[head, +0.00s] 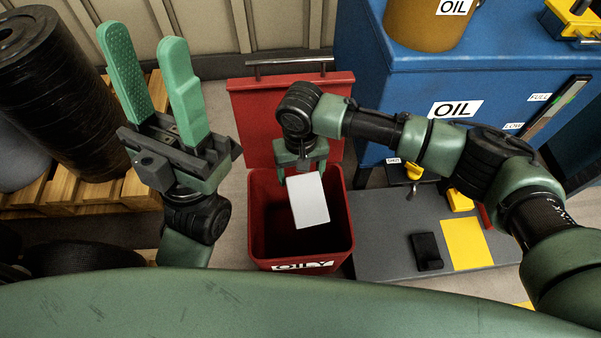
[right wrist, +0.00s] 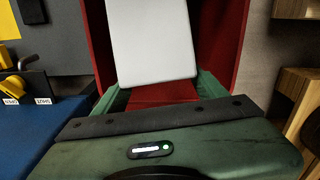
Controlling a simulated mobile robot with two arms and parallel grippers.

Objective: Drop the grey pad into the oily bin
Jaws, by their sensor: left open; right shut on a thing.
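The grey pad (head: 309,201) is a flat, pale rectangle hanging over the mouth of the red oily bin (head: 262,222). The bin's lid (head: 253,125) stands open at the back, and its front carries an OILY label. My right gripper (head: 302,175) is shut on the pad's upper edge, above the opening. In the right wrist view the pad (right wrist: 152,40) extends out from between the green fingers, with the red bin wall (right wrist: 228,40) around it. My left gripper (head: 155,85) is open and empty, raised to the left of the bin. The bin's floor is dark.
A blue oil cabinet (head: 390,90) with an orange container (head: 425,25) stands at the right. A grey platform (head: 380,235) with a yellow patch (head: 466,243) and a black bracket (head: 427,251) lies right of the bin. Black rolls (head: 60,90) on wooden pallets stand at the left.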

